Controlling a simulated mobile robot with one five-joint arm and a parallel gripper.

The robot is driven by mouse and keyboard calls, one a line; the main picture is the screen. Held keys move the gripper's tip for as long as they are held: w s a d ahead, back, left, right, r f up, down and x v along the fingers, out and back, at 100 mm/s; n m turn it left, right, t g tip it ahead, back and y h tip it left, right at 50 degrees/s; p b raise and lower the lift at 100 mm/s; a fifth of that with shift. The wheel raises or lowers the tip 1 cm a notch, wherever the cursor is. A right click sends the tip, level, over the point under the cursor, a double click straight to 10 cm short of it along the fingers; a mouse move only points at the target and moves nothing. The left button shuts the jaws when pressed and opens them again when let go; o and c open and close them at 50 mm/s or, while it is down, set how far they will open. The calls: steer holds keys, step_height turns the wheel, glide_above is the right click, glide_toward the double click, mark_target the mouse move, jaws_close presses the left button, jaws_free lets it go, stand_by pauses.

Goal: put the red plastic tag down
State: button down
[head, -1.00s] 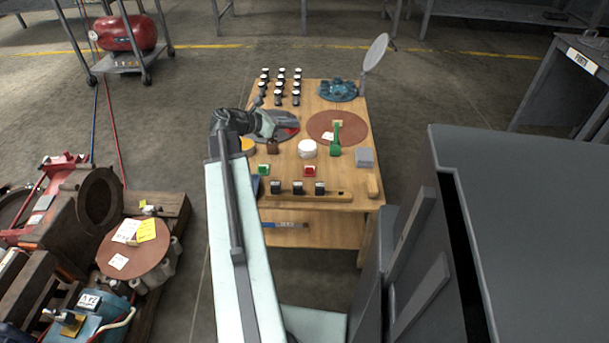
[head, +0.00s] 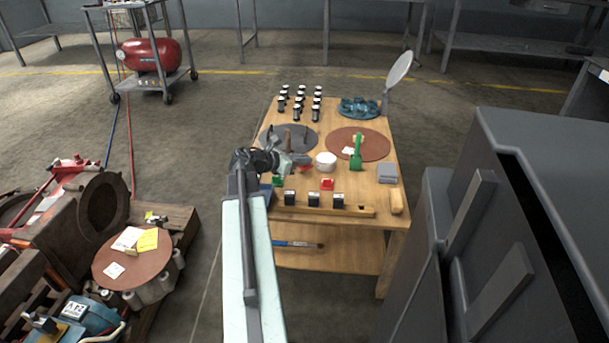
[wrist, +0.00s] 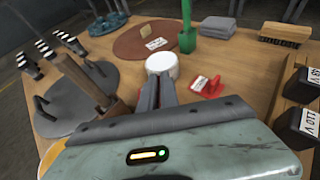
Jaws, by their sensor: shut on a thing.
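My gripper (head: 298,164) is shut on the red plastic tag (head: 306,168) and holds it over the wooden table (head: 345,230), just left of the white round tub (head: 326,160). Little of the tag shows in the head view. In the wrist view a narrow red strip shows between my gripper's fingers (wrist: 165,92), in front of the white tub (wrist: 162,64). Whether the tag touches the table cannot be told. A separate small red piece with a white label (wrist: 207,86) stands on the table to the right; it also shows in the head view (head: 327,184).
A grey disc (head: 280,137) and a brown disc (head: 370,148) lie behind. A green holder (head: 356,158), a grey folded cloth (head: 387,173) and a brush (head: 396,203) are at the right. Black labelled blocks (head: 314,199) line the front. Grey cabinets stand right of the table.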

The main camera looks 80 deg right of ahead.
mark_target(303, 168)
step_height(303, 168, down, 4)
steer(key=b, duration=0.3)
steer(key=shift+b, duration=0.3)
steer(key=shift+r, duration=0.25)
steer(key=shift+f, duration=0.25)
steer(key=c, duration=1.6)
jaws_free()
steer(key=shift+r, duration=0.1)
steer(key=shift+r, duration=0.1)
